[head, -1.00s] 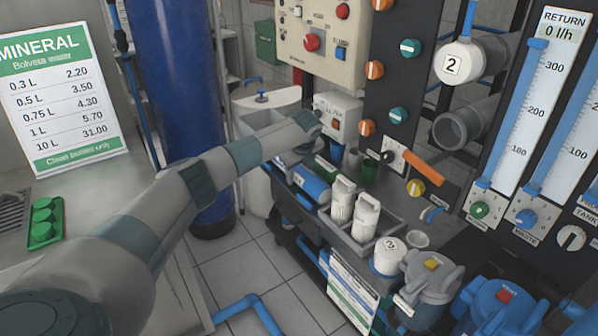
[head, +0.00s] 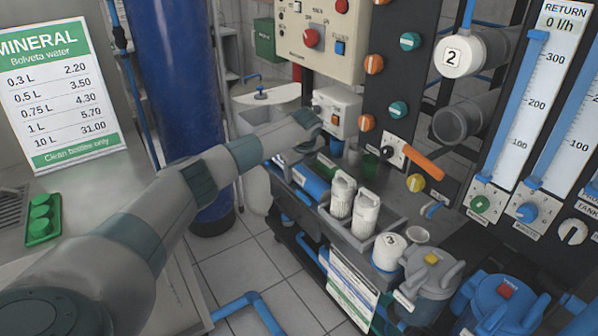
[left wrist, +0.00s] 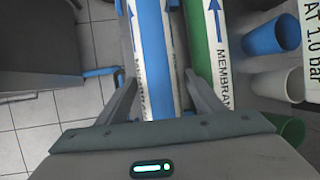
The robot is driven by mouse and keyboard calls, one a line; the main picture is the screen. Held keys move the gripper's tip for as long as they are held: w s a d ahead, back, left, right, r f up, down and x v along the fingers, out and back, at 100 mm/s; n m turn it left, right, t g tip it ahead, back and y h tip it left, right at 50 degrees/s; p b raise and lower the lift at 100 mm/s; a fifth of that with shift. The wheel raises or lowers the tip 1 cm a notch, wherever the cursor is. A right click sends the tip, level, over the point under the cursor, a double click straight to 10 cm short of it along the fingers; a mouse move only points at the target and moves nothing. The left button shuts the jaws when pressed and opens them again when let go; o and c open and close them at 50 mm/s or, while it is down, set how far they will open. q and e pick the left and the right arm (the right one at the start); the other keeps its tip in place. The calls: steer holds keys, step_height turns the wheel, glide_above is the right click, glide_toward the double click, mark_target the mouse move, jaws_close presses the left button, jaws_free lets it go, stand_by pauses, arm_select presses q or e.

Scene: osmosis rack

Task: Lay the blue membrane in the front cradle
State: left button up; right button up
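The blue membrane (head: 312,184) lies on the bench top below my left wrist. In the left wrist view the blue membrane (left wrist: 153,45), with white bands and an arrow, runs up and down the picture between the fingers. My left gripper (left wrist: 161,82) is open, with one finger on each side of it and a thin gap at the right finger. In the head view the left gripper (head: 298,152) is mostly hidden by my wrist. A green membrane (left wrist: 206,45) lies parallel, just to the right. My right gripper is not in view.
Blue and white cups (left wrist: 275,35) lie right of the green membrane. A control box (head: 337,112) stands behind my wrist. Free floor (head: 240,265) shows left of the bench.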

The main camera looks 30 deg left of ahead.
arm_select(q)
steer(key=shift+s+a+f+g, duration=0.1)
steer(key=shift+s+f+g, duration=0.2)
steer(key=shift+s+f, duration=0.2)
steer(key=shift+r, duration=0.3)
steer(key=b+v, duration=0.1)
steer(key=v, duration=1.6)
steer(key=shift+r, duration=0.3)
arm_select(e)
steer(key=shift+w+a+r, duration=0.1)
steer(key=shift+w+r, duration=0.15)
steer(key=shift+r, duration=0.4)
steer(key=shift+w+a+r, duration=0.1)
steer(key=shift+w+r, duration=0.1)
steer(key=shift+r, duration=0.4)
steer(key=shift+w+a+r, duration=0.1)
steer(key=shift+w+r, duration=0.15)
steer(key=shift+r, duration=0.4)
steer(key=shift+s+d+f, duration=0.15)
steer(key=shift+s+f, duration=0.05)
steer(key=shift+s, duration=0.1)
arm_select(q)
steer(key=shift+f, duration=0.1)
